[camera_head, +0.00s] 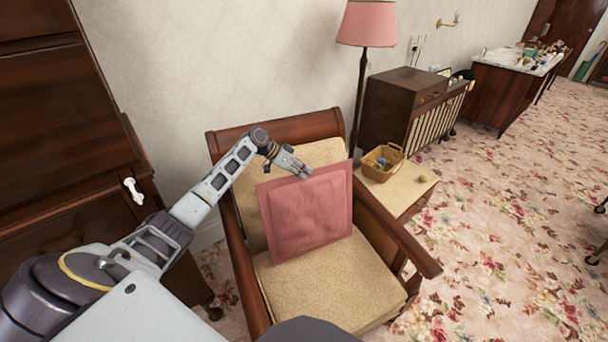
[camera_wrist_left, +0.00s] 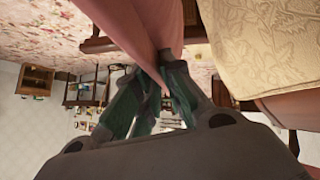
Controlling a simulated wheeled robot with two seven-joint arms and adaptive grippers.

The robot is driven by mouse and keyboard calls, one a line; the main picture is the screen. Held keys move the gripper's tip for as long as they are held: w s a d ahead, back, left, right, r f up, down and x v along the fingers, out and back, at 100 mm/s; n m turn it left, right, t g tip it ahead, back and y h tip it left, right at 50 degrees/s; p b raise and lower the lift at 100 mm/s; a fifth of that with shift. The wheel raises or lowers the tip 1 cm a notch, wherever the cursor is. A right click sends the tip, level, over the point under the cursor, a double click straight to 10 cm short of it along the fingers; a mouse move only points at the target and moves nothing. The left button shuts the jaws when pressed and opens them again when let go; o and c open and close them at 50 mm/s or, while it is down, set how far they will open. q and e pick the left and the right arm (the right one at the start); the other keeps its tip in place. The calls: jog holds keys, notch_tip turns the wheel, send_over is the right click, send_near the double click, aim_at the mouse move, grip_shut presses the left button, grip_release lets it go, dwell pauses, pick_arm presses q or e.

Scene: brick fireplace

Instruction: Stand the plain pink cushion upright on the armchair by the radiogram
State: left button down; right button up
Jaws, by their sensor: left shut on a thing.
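The plain pink cushion (camera_head: 308,213) stands nearly upright on the armchair, in front of the patterned backrest, slightly tilted in the picture. My left gripper (camera_head: 305,173) is shut on its top edge in the head view. In the left wrist view the fingers (camera_wrist_left: 158,88) pinch a fold of the pink cushion (camera_wrist_left: 140,30). The armchair (camera_head: 330,280) has a dark wooden frame and a beige seat. The cushion's lower edge is at the seat, near the backrest; I cannot tell how firmly it rests there. The radiogram (camera_head: 395,110) is a dark wooden cabinet behind the armchair. My right gripper is not in view.
A pink-shaded floor lamp (camera_head: 367,25) stands behind the chair. A low table (camera_head: 405,190) with a wicker basket (camera_head: 382,163) is close to its right side. A dark wooden cabinet (camera_head: 60,130) stands at the left. Floral carpet (camera_head: 500,230) is open at right.

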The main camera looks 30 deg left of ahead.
pick_arm(q)
jog(key=c, duration=1.5)
grip_release()
jog(key=shift+o, duration=0.3)
jog(key=shift+f, duration=0.1)
notch_tip(320, 180, up, 10)
jog(key=p, duration=0.8)
notch_tip(320, 180, up, 9)
jog(key=p, duration=0.9)
jog(key=shift+r, duration=0.2)
jog(key=shift+r+p, duration=0.5)
